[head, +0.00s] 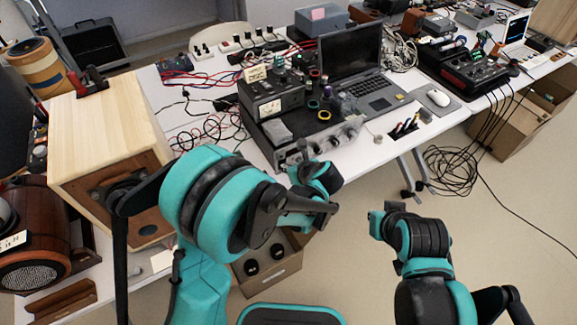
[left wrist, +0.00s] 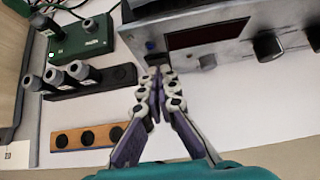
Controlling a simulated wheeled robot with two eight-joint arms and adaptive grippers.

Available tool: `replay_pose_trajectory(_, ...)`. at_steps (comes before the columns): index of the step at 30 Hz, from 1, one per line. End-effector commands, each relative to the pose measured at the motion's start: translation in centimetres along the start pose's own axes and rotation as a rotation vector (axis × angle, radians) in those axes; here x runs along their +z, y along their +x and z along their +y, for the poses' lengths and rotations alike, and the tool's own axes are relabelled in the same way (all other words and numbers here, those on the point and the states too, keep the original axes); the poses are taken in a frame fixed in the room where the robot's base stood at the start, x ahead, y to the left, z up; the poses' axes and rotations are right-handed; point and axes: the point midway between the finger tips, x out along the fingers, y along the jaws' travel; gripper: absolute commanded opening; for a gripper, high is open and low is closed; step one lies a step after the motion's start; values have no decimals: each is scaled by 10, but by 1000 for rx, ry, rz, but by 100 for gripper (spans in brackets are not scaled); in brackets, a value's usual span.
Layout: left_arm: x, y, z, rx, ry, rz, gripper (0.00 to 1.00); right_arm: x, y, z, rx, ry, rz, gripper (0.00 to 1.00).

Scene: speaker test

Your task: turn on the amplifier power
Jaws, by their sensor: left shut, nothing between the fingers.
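The amplifier, a grey box with a row of knobs on its front (head: 345,134), sits at the table's front edge under other gear. In the left wrist view its front panel (left wrist: 230,40) shows a dark display window, round knobs and a small dark blue button (left wrist: 150,45) at the left. My left gripper (left wrist: 157,72) is shut and empty, its tips at or just below that button; whether they touch is unclear. In the head view my left gripper (head: 303,150) is partly hidden by its own wrist. My right arm's end (head: 383,216) is over the floor, its fingers not clear.
A laptop (head: 362,80) and a mouse (head: 438,97) lie right of the amplifier. A wooden speaker box (head: 105,145) stands at the left. In the left wrist view a green box (left wrist: 80,40) and plug strips stand left of the fingers. Cables (head: 455,170) lie on the floor.

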Motion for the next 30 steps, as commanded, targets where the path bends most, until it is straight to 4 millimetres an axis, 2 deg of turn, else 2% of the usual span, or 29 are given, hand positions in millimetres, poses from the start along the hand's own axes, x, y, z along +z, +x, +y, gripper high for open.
replay_pose_trajectory(1,10,-3,2,4,-4,45,0,-8,-12,0,0,0,0,0)
replay_pose_trajectory(2,12,-2,1,3,-5,74,0,-11,-15,0,0,0,0,0)
replay_pose_trajectory(8,4,1,0,0,0,73,0,-6,-9,0,0,0,0,0)
replay_pose_trajectory(21,16,-10,0,0,-1,72,0,-13,-18,0,0,0,0,0)
replay_pose_trajectory(30,16,-10,0,0,-1,72,0,-13,-18,0,0,0,0,0)
